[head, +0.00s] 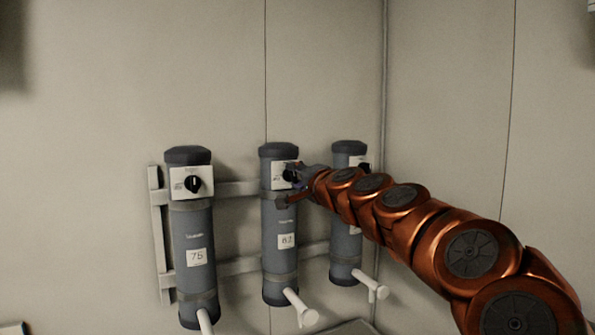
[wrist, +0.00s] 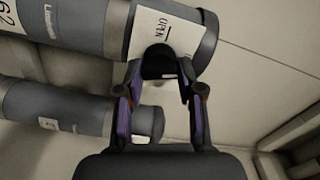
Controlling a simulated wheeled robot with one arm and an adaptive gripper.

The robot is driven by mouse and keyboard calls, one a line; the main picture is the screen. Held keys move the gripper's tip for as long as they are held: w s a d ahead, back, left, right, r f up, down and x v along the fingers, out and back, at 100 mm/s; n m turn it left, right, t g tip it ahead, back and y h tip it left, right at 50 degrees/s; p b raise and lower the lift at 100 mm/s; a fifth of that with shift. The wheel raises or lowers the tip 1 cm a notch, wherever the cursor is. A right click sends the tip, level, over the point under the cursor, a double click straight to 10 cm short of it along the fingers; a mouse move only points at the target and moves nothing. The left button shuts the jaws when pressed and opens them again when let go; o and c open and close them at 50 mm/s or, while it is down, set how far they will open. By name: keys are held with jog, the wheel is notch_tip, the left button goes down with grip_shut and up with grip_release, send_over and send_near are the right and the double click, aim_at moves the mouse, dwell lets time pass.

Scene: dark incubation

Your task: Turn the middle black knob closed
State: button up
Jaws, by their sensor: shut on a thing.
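The middle black knob (wrist: 158,61) sits on a white plate (wrist: 165,30) marked OPEN, near the top of the middle grey cylinder (head: 279,235) labelled 62. My gripper (wrist: 159,78) has its two purple-padded fingers on either side of the knob and is shut on it. In the head view my gripper (head: 296,182) reaches the knob from the right and hides most of it. The knob's pointer direction cannot be made out.
The left cylinder (head: 194,235), labelled 75, has its own black knob (head: 193,184). The right cylinder (head: 345,255) stands partly behind my arm. White pipes (head: 301,310) stick out below the cylinders. A pale rack rail (head: 237,189) runs behind them along the wall.

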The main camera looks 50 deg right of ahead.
jog(key=shift+f+m+p, duration=0.15)
jog(key=shift+m+p, duration=0.8)
jog(key=shift+m, duration=0.95)
jog(key=o, duration=1.1)
jog(key=shift+o, duration=0.2)
jog(key=shift+s, duration=0.15)
jog(key=v, duration=1.2)
jog(key=shift+a, duration=0.1)
